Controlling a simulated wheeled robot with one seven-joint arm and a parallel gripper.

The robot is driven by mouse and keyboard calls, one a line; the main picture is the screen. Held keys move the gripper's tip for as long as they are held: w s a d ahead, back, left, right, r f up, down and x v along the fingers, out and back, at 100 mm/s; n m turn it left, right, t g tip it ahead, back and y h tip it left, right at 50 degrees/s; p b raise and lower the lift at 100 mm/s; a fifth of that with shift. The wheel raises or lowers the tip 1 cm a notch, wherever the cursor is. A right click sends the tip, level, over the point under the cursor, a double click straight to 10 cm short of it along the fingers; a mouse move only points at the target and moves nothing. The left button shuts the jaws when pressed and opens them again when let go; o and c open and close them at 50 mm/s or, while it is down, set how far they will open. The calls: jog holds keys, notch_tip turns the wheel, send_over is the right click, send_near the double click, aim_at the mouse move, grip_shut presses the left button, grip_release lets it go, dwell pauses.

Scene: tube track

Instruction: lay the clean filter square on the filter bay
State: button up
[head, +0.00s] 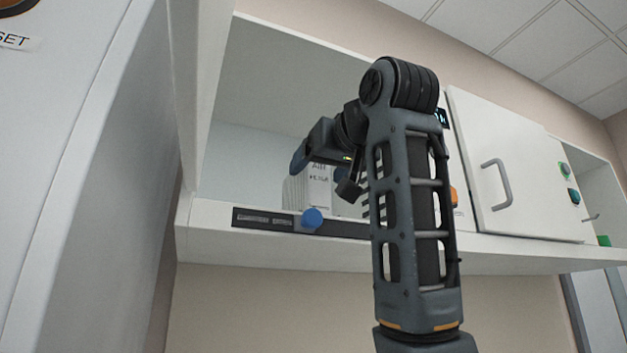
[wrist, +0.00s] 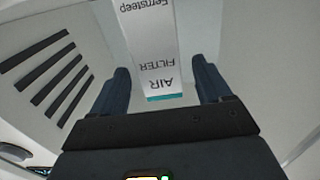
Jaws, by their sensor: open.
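A white box (wrist: 158,42) lettered "AIR FILTER", with a teal strip, shows in the wrist view between the two dark blue fingers of my gripper (wrist: 162,72). The fingers are open, with gaps on both sides of the box. In the head view the box (head: 318,185) stands on the shelf, below and partly behind my gripper (head: 300,157). A pale panel with several dark slots (wrist: 45,75) is at the left in the wrist view. I cannot make out a loose filter square, and I cannot tell which part is the filter bay.
A dark strip with a blue knob (head: 312,217) runs along the shelf's front edge (head: 205,215). A tall pale cabinet (head: 85,190) stands at the near left. My arm hides part of the shelf.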

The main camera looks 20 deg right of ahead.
jog(key=s+b, duration=0.1)
jog(key=s, duration=0.7)
jog(key=shift+s+b, duration=0.15)
jog(key=shift+b, duration=0.25)
